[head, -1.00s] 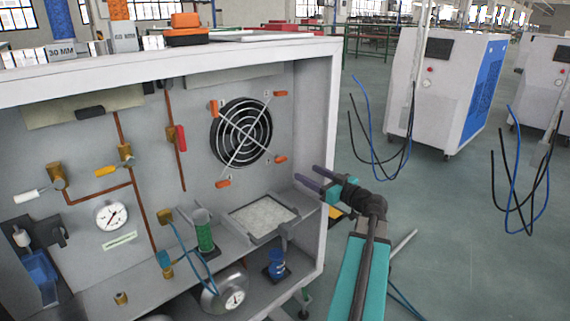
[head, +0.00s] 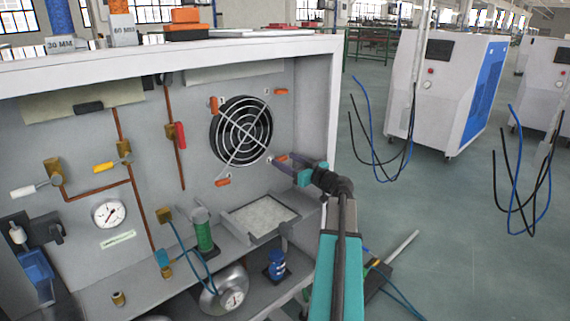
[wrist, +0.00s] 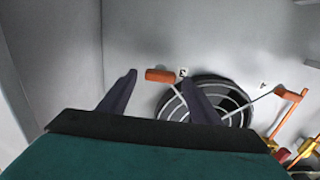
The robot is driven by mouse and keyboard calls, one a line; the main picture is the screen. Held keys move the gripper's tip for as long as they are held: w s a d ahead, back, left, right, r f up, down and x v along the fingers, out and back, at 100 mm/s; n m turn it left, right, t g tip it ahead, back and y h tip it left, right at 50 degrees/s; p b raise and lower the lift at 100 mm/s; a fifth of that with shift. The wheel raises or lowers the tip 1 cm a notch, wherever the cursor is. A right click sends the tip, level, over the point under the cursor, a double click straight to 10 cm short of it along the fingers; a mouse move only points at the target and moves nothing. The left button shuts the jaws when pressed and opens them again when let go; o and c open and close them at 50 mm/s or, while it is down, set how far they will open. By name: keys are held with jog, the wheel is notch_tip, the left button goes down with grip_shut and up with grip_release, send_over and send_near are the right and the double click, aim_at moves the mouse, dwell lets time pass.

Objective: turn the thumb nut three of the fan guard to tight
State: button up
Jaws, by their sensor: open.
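The fan guard (head: 241,131) is a round wire grille with crossed bars over a dark fan on the back panel. It has orange thumb nuts at its corners: upper left (head: 214,106), upper right (head: 281,91), lower left (head: 222,183) and lower right (head: 281,157). Small number labels beside them are too small to read surely. My gripper (head: 284,162) is open at the lower right nut. In the wrist view, that nut (wrist: 160,75) shows lying sideways beyond and between the spread fingers (wrist: 158,84), with no clear contact. The lower left nut (wrist: 289,97) shows at right.
The cabinet's right wall (head: 313,110) stands close to my gripper. Below the fan are a tray (head: 262,218), a green cylinder (head: 204,236) and a blue bottle (head: 277,264). Valves and copper pipes lie left.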

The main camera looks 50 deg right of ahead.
jog(key=shift+w, duration=0.3)
jog(key=shift+c, duration=0.2)
jog(key=c, duration=1)
jog(key=shift+a+f, duration=0.1)
jog(key=shift+a, duration=0.1)
jog(key=shift+d, duration=0.1)
